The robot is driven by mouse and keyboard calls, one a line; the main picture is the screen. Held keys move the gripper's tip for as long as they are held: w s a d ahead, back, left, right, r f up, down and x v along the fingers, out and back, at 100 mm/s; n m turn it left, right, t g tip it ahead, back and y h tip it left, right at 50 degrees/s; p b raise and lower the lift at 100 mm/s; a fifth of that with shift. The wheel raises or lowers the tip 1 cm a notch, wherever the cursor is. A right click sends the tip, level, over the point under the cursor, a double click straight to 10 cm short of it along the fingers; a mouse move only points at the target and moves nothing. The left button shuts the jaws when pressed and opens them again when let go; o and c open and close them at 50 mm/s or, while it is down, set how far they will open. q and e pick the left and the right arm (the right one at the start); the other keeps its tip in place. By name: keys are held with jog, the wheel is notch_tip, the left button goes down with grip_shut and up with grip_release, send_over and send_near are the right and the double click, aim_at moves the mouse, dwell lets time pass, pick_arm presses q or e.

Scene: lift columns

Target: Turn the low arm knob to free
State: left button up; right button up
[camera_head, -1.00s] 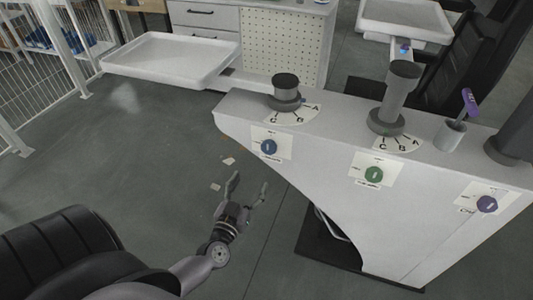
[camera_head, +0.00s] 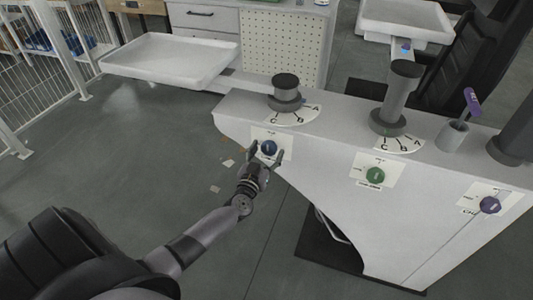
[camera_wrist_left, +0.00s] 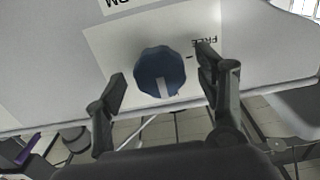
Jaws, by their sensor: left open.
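The blue knob (camera_head: 269,147) sits on a white label plate on the front face of the light grey console, at its left end. In the left wrist view the knob (camera_wrist_left: 159,72) has a scalloped edge and a white pointer mark toward the bottom of the picture. The word FREE shows upside down on the plate (camera_wrist_left: 196,38), to the right of the knob. My left gripper (camera_head: 266,156) is open at the blue knob. In the left wrist view its fingers (camera_wrist_left: 160,92) stand on either side of the knob, with gaps visible. My right gripper is not in view.
A green knob (camera_head: 375,175) and a purple knob (camera_head: 489,205) sit farther right on the console (camera_head: 330,160). A white tray (camera_head: 170,60) extends at the left back. Floor left of the console is mostly clear.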

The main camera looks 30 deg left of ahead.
pick_arm(q)
jog(key=shift+c, duration=0.4)
jog(key=c, duration=1.1)
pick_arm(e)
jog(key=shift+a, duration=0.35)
